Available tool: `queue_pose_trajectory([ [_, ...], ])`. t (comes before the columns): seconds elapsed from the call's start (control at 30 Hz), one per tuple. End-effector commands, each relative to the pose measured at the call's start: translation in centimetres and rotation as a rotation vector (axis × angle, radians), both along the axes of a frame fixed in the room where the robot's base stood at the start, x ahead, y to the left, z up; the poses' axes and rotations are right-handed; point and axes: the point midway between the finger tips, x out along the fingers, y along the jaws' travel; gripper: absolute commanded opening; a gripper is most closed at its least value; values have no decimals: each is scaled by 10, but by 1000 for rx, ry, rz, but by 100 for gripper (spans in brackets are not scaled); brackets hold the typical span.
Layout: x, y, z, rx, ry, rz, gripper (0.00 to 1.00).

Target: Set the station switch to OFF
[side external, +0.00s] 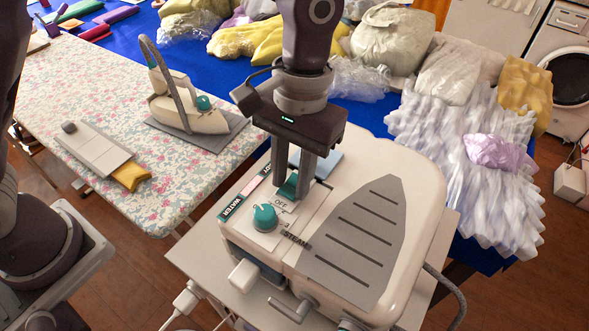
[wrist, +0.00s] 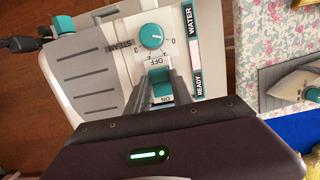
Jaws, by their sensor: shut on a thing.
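The station (side external: 330,230) is a cream box with a grey ribbed plate. Its switch (side external: 288,188) is a teal rocker on the top panel, with OFF lettered beside it. In the wrist view the teal switch (wrist: 161,82) lies between the OFF label and the ON label. I cannot tell which end of the rocker is down. My gripper (side external: 294,185) points down over the switch. In the wrist view my gripper's two fingers (wrist: 161,85) flank the rocker, shut on it, and partly hide its sides.
A teal knob (side external: 265,218) stands close to the switch, with a WATER/READY strip (wrist: 194,50) alongside. An iron (side external: 188,105) rests on a grey pad on the floral board (side external: 75,80). Piled clothes and bags (side external: 470,110) lie behind.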

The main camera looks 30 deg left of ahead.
Motion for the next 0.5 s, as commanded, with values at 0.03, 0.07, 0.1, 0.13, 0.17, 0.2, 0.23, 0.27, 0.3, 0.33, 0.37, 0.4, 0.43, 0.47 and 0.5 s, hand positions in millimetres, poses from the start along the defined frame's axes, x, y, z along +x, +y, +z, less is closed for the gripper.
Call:
queue_pose_trajectory([
  [0.03, -4, 0, 1, 1, -53, -4, 0],
  [0.07, -5, 0, 1, 0, -85, -4, 0],
  [0.1, -6, 0, 1, 0, -123, -4, 0],
  [0.13, -6, 0, 0, 1, -145, -2, 0],
  [0.17, -6, 0, 0, 1, -164, -3, 0],
  [0.2, -7, 0, 0, -1, -182, -2, 0],
  [0.23, -7, 0, 0, -2, -190, -1, 0],
  [0.27, -7, 0, -1, -2, -195, -1, 0],
  [0.3, -7, 0, -1, -2, -197, -1, 0],
  [0.33, -6, 0, -1, -2, -198, -1, 0],
  [0.37, -6, 0, -1, -2, -197, 0, 0],
  [0.4, -6, 0, -1, -2, -197, 0, 0],
  [0.43, -6, 0, -1, -2, -197, 0, 0],
  [0.47, -6, 0, -1, -2, -197, 0, 0],
  [0.5, -6, 0, -1, -2, -196, 0, 0],
])
